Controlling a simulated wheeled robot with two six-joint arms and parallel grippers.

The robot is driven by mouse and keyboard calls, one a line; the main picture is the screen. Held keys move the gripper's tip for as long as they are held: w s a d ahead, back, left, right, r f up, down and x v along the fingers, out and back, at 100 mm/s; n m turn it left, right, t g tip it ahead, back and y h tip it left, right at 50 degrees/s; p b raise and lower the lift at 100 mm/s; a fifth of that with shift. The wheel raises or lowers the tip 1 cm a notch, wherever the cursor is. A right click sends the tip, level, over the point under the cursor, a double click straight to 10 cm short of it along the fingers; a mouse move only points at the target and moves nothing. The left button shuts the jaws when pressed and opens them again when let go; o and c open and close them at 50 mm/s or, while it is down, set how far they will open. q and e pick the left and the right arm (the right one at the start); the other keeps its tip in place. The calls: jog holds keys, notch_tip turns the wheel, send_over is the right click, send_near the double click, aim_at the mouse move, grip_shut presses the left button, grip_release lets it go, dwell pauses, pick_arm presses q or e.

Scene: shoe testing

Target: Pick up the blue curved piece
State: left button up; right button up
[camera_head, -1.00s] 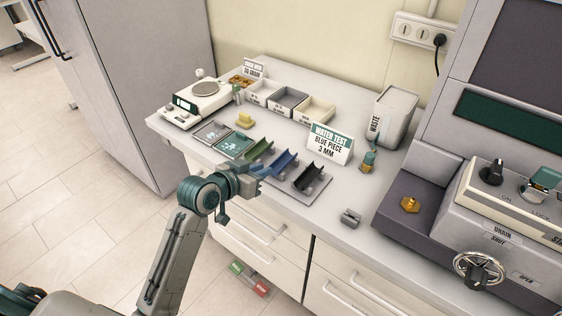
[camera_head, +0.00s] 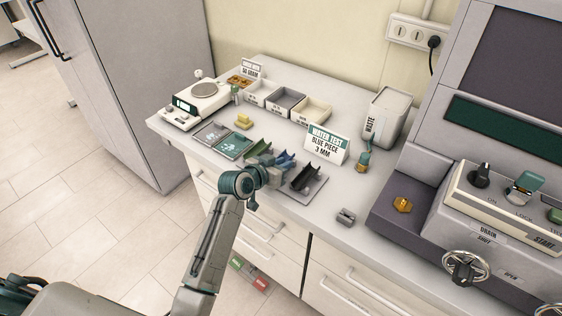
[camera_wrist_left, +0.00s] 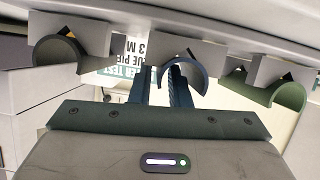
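The blue curved piece (camera_head: 287,157) sits in the middle of a row of three on a rack at the counter's front. In the left wrist view the blue piece (camera_wrist_left: 197,72) shows as a dark blue arc against its grey holder. My left gripper (camera_head: 273,160) is at the near end of the blue piece and hides part of it. In the wrist view my left gripper's two fingers (camera_wrist_left: 161,78) stand apart, and the right finger overlaps the piece. I cannot tell whether they touch it. My right gripper is not in view.
A green curved piece (camera_head: 257,146) and a dark one (camera_head: 303,177) flank the blue piece closely. A "WATER TEST, BLUE PIECE, 3 MM" sign (camera_head: 327,144) stands behind. A waste bin (camera_head: 388,115), scale (camera_head: 195,108) and trays (camera_head: 287,101) stand farther back.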

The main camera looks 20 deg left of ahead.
pick_arm(q)
jog(key=shift+s, duration=0.1)
jog(key=shift+c, duration=0.5)
grip_shut()
jog(key=shift+r, duration=0.1)
